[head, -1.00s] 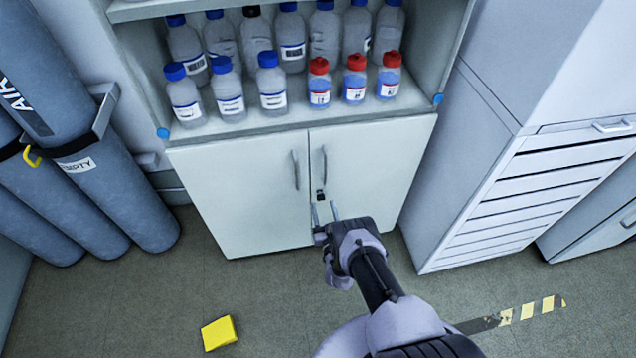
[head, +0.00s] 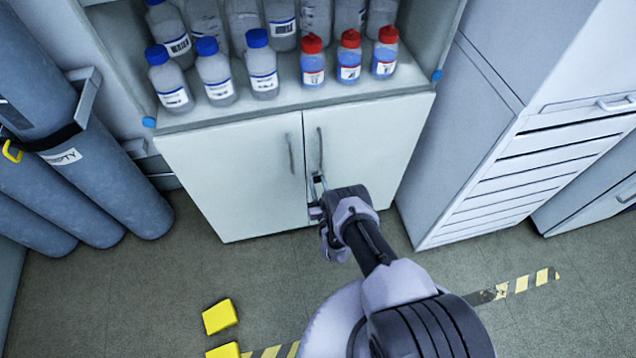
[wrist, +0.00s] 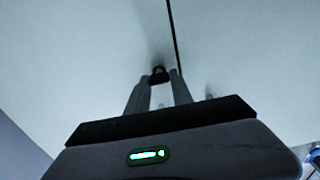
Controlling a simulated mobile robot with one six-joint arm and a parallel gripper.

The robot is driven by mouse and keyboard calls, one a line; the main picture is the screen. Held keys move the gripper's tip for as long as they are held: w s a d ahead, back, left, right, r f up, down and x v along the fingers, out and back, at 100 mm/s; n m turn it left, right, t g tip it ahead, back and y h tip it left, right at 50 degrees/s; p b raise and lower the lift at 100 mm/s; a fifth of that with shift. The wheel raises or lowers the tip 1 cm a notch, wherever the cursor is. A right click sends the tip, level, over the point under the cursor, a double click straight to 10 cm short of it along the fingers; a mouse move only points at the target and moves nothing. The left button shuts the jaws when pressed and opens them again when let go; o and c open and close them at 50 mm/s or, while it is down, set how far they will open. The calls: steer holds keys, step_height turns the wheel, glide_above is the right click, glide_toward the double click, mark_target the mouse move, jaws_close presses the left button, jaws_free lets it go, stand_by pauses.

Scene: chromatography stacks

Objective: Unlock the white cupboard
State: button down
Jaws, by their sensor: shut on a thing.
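The white cupboard (head: 235,180) stands ahead with both lower doors closed. Each door has a grey vertical handle near the middle seam. My gripper (head: 318,183) is at the right door, just below its handle and close to the seam. In the wrist view my gripper (wrist: 159,80) is shut on a small dark key (wrist: 159,73) at the door face. The fingertips cover part of the key, and the lock behind it is hidden. I cannot tell how the key is turned.
Bottles with blue caps (head: 218,80) and red caps (head: 349,55) stand on the open shelf above the doors. Gas cylinders (head: 110,190) are at the left, a drawer unit (head: 500,190) at the right.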

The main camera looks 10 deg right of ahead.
steer(key=shift+n, duration=0.3)
steer(key=n, duration=0.3)
steer(key=shift+w+n, duration=0.1)
steer(key=shift+n, duration=0.3)
steer(key=n, duration=0.4)
steer(key=shift+a+n, duration=0.1)
steer(key=shift+n, duration=0.2)
steer(key=n, duration=0.4)
steer(key=shift+n, duration=0.3)
steer(key=shift+a+n, duration=0.1)
steer(key=shift+n, duration=2)
steer(key=c, duration=1.1)
jaws_free()
steer(key=shift+f, duration=0.1)
